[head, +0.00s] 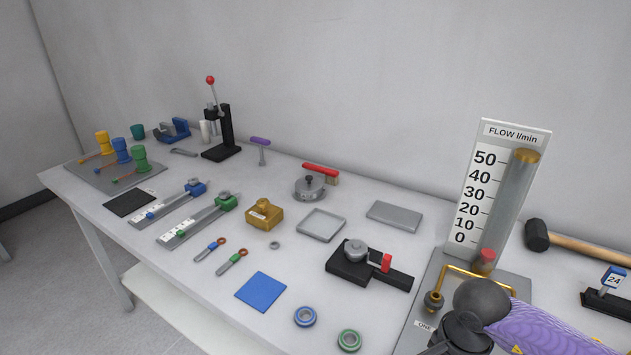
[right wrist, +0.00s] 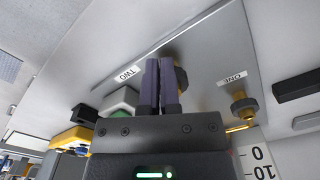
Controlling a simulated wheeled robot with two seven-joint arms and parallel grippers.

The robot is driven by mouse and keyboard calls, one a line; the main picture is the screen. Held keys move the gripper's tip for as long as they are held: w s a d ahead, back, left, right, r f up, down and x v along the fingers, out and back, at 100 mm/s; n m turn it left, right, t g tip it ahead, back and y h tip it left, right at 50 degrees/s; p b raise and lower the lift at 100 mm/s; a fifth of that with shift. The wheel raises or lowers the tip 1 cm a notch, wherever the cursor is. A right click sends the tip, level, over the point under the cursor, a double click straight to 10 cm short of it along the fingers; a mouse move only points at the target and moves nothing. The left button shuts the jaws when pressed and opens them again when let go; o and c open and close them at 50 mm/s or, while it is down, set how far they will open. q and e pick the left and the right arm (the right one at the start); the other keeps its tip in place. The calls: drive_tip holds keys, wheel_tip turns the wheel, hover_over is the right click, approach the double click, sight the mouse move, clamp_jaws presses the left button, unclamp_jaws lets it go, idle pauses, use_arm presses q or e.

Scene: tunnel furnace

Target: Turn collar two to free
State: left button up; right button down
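In the right wrist view my right gripper (right wrist: 160,88) has its two dark fingers close together, with nothing visible between them. A brass fitting (right wrist: 182,80) shows just right of and partly behind the fingers; whether they touch it I cannot tell. The TWO label (right wrist: 127,75) is on the grey plate (right wrist: 205,45), left of the fingers. The ONE label (right wrist: 232,82) is to the right, by another brass fitting (right wrist: 243,106). In the head view that fitting (head: 433,301) stands by the ONE label; my right arm hides the area beyond. My left gripper is out of view.
The flow gauge (head: 503,185) stands behind the plate, its red float (head: 485,257) near 0. A brass pipe (head: 468,272) runs below it. A mallet (head: 537,236) lies to the right. A black clamp fixture (head: 368,268) and rings (head: 305,316) are to the left.

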drive_tip(key=shift+s+d, duration=0.1)
drive_tip(key=shift+d, duration=0.05)
idle(0.3)
drive_tip(key=shift+s+r, duration=0.1)
drive_tip(key=shift+s, duration=0.2)
drive_tip(key=r+p, duration=0.2)
drive_tip(key=r, duration=0.1)
drive_tip(key=r+p, duration=0.2)
drive_tip(key=shift+a+r, duration=0.2)
drive_tip(key=shift+r, duration=0.2)
